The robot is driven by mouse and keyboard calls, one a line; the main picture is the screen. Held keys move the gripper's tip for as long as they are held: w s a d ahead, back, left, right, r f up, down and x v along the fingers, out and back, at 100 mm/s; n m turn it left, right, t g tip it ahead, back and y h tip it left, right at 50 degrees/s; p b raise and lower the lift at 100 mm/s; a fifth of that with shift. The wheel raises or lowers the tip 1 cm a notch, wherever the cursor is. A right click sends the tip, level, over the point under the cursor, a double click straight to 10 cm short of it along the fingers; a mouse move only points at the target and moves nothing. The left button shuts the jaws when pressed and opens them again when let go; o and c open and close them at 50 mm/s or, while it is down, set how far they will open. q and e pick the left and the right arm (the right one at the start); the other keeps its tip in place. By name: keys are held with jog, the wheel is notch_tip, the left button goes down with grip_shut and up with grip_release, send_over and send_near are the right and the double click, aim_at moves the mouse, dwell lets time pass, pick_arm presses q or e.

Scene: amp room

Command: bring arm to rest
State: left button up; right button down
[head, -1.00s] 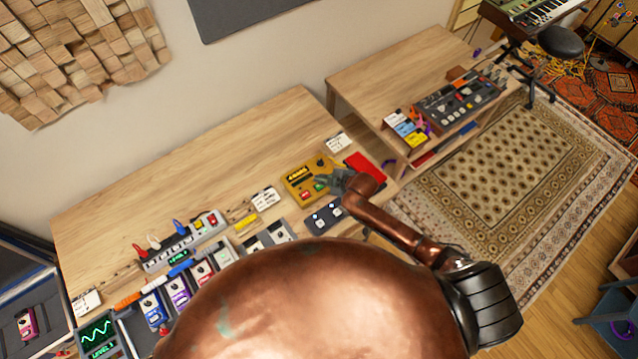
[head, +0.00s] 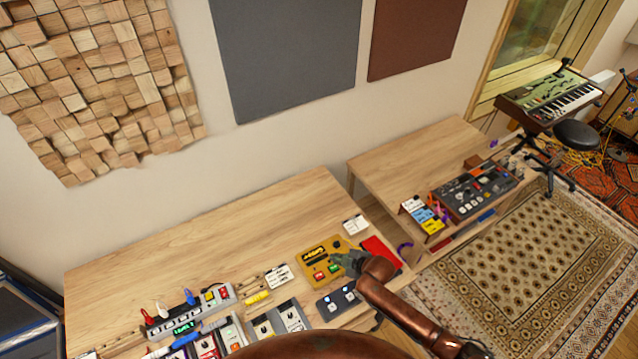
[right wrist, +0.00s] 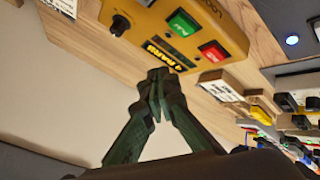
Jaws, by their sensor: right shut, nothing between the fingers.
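My right gripper (head: 340,256) is over the wooden workbench, beside the yellow pedal. In the right wrist view its dark green fingers (right wrist: 157,88) are together with nothing between them. The yellow pedal (head: 316,250) has a green and a red button; it also shows in the right wrist view (right wrist: 165,32), just beyond the fingertips. I cannot tell whether the fingers touch it. My right arm is copper-brown and reaches in from the bottom of the head view. My left gripper is not in view.
A dark two-button pedal (head: 337,300) and a red flat item (head: 380,252) lie near the gripper. A power strip (head: 190,310) and several pedals line the bench's left part. A second desk holds a mixer-like device (head: 475,190). The bench's back (head: 230,230) is clear.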

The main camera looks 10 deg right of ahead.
jog(key=s+d+r+m+g+h, duration=0.1)
jog(key=s+d+r+m+h, duration=0.15)
jog(key=s+d+m, duration=0.6)
jog(key=s+d+r+m+g+h, duration=0.1)
jog(key=s+d+r+m+g, duration=0.2)
jog(key=s, duration=1.1)
jog(key=s+d+r+m+h, duration=0.2)
jog(key=s+d+r+m, duration=0.15)
jog(key=s+d, duration=0.55)
jog(key=s+a+f+b, duration=0.1)
jog(key=f+b, duration=0.2)
jog(key=f, duration=1)
jog(key=s+a+f+g+b, duration=0.1)
jog(key=f+b, duration=0.2)
jog(key=f, duration=0.9)
jog(key=s+a+f+b, duration=0.15)
jog(key=f+b, duration=0.25)
jog(key=f, duration=0.9)
jog(key=s+f+b, duration=0.3)
jog(key=s+f, duration=0.3)
jog(key=f, duration=0.3)
jog(key=s+f+g+b, duration=0.1)
jog(key=s+f+b, duration=0.2)
jog(key=s+f, duration=0.4)
jog(key=s+f+n+b, duration=0.1)
jog(key=s+f, duration=0.5)
jog(key=f, duration=0.6)
jog(key=shift+s+a+f+g+b, duration=0.2)
jog(key=shift+s+f+g+b, duration=0.15)
jog(key=shift+b, duration=0.55)
